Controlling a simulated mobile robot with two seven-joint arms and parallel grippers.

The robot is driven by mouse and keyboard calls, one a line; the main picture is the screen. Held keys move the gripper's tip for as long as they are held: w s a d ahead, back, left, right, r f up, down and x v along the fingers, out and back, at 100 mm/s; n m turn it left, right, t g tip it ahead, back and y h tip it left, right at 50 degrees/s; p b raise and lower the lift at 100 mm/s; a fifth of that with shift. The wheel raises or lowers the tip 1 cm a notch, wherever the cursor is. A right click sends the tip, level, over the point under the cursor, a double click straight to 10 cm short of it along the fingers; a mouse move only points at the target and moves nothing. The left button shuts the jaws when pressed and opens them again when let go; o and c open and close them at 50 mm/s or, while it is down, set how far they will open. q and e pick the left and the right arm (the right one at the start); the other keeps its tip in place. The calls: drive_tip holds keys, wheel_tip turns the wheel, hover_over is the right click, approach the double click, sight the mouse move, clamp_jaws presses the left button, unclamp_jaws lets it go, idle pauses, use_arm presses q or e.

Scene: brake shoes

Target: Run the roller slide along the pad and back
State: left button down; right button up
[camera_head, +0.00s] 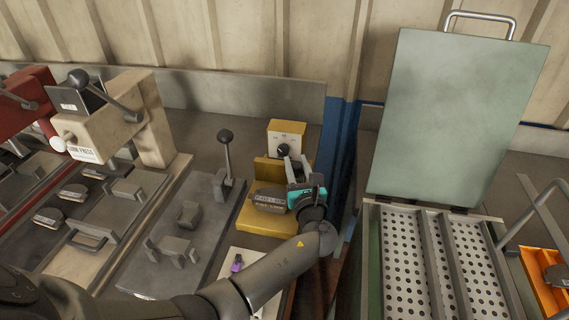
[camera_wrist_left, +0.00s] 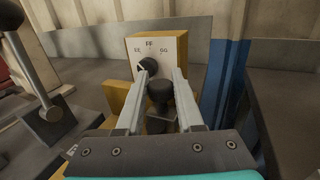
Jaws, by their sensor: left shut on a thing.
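The yellow fixture (camera_head: 250,217) stands at the middle of the bench. A dark block with pale lettering (camera_head: 270,200), which looks like the pad, lies on it. My left gripper (camera_head: 296,166) is over the right part of the fixture, its fingers pointing toward the dial box. In the left wrist view the fingers (camera_wrist_left: 161,75) are on either side of a black round knob (camera_wrist_left: 160,91) on a dark stem, and they are shut on it. The knob looks like the slide's handle; the roller itself is hidden. My right gripper is not in view.
A yellow box with a black dial (camera_head: 286,138) stands behind the fixture. A lever with a black ball (camera_head: 226,150) rises to its left. A blue post (camera_head: 335,150) and an open bin with perforated trays (camera_head: 405,250) are to the right. A small purple item (camera_head: 237,264) lies in front.

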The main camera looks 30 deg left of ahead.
use_arm(q)
drive_tip(key=shift+f, duration=0.1)
drive_tip(key=c, duration=0.6)
unclamp_jaws()
drive_tip(key=shift+a, duration=0.1)
drive_tip(key=shift+o, duration=0.2)
drive_tip(key=shift+s, duration=0.1)
drive_tip(key=p+v, duration=0.1)
drive_tip(key=v, duration=1.4)
drive_tip(key=shift+p, duration=0.3)
